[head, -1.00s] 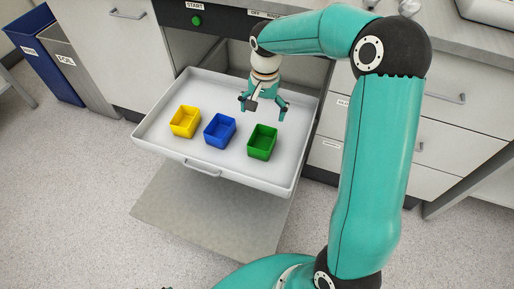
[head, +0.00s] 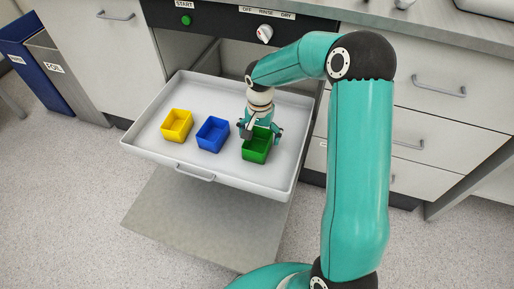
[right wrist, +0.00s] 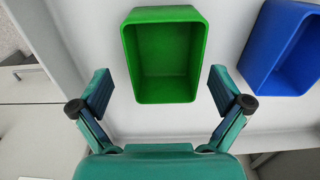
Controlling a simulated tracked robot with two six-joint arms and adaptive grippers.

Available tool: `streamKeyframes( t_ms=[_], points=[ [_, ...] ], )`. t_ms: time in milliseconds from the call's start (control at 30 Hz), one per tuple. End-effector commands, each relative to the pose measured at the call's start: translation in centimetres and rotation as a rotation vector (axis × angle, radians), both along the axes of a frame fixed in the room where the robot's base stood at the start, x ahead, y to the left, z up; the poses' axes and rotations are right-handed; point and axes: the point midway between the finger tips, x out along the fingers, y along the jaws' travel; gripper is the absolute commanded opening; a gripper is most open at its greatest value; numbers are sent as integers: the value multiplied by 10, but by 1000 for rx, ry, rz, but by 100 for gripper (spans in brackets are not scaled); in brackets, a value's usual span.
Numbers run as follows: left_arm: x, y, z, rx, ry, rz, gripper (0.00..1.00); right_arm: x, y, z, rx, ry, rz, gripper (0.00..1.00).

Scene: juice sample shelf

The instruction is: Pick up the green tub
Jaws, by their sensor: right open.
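The green tub (head: 257,150) is an open-topped box standing upright on the white pull-out tray (head: 240,179), at the right of a row of three. My right gripper (head: 262,134) is at the tub's far side in the head view and hides part of its back rim. In the right wrist view the green tub (right wrist: 165,55) looks empty. There the right gripper (right wrist: 157,92) is open, one finger at each side of the tub's near end, with gaps between fingers and walls. I cannot tell the fingers' exact height against the rim. My left gripper is not in view.
A blue tub (head: 212,134) stands left of the green one, close to a right fingertip in the right wrist view (right wrist: 285,50). A yellow tub (head: 177,125) is farther left. The tray has raised rims and slides from a cabinet with a dial (head: 265,33). A lowered door (head: 200,225) lies below.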

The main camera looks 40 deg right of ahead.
Motion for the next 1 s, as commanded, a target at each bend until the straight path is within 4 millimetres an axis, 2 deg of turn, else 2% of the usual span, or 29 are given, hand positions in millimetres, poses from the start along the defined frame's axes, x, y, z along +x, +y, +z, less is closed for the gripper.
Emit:
streamKeyframes(
  t_ms=[300, 567, 667, 933, 1000],
  points=[
    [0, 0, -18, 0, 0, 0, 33, 5, -1, -44, 1, 3, 0, 100],
    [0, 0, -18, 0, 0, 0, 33, 6, -1, -47, 0, 0, 0, 100],
    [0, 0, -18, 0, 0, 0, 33, 6, -1, -47, 0, 0, 0, 87],
    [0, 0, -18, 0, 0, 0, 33, 6, -1, -47, 0, 0, 0, 42],
    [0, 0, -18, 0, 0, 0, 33, 6, -1, -46, 0, 0, 0, 42]
  ],
)
